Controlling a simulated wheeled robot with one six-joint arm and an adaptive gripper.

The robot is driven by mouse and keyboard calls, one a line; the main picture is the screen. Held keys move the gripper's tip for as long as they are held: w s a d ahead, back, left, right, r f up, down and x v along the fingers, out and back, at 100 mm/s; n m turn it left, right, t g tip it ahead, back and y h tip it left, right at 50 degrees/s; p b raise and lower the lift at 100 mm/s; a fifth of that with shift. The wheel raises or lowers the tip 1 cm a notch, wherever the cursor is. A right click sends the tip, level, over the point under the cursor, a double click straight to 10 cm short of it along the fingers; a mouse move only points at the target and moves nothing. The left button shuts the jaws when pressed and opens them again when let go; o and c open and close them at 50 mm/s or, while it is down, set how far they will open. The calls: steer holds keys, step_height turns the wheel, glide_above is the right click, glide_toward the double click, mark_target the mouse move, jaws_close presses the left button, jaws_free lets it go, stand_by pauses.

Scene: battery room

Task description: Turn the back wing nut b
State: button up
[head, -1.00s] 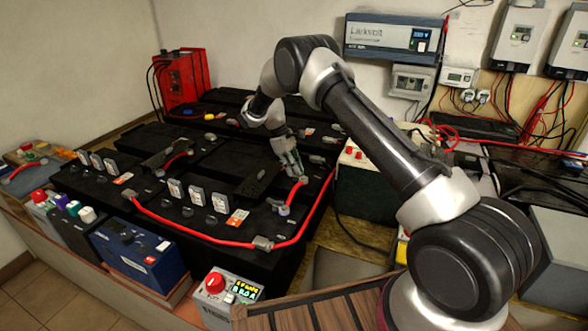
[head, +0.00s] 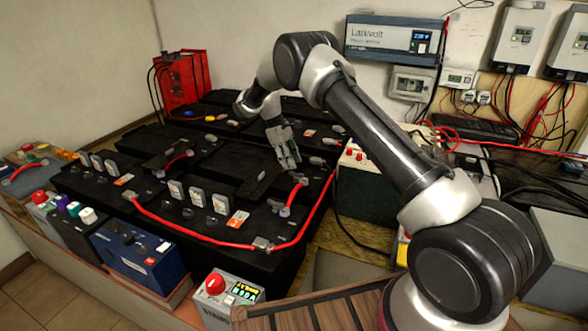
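My gripper (head: 289,164) hangs from the arm over the right part of the black battery bank (head: 225,165), fingers pointing down. It is near a red cable lug (head: 301,182) and a grey terminal fitting (head: 317,160), and looks apart from both. The fingers are small and seen at an angle, so I cannot tell whether they are open or shut. I see nothing held. Small terminal fittings stand on the battery tops, but I cannot tell which one is the back wing nut b; the gripper and arm may hide some fittings.
A red cable (head: 190,233) runs along the front of the bank. A dark green box (head: 362,190) stands right of it. A red charger (head: 185,80) stands behind at the left. A blue battery (head: 135,250) and a red-button box (head: 225,295) stand in front.

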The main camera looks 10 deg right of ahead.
steer(key=v, duration=0.8)
steer(key=s+f+m, duration=0.2)
steer(key=s+f, duration=0.1)
steer(key=f, duration=0.2)
steer(key=s+d+r+m+y, duration=0.1)
steer(key=s+d+r+m, duration=0.15)
steer(key=s+r, duration=0.4)
steer(key=s+d+r+m+t+y, duration=0.1)
steer(key=s+d+r, duration=0.35)
steer(key=s, duration=0.25)
steer(key=s+d+r+m+y, duration=0.1)
steer(key=s+d+r, duration=0.2)
steer(key=s+r, duration=0.35)
steer(key=s+d+r+m+t, duration=0.1)
steer(key=s+d+r+t, duration=0.1)
steer(key=s, duration=0.6)
steer(key=s+d+r+m+t, duration=0.1)
steer(key=s+d+r, duration=0.3)
steer(key=s, duration=0.4)
steer(key=s+d+r+m+t, duration=0.2)
steer(key=s+d+r+t, duration=0.1)
steer(key=s, duration=0.5)
steer(key=shift+r+y, duration=0.3)
steer(key=shift+r, duration=0.5)
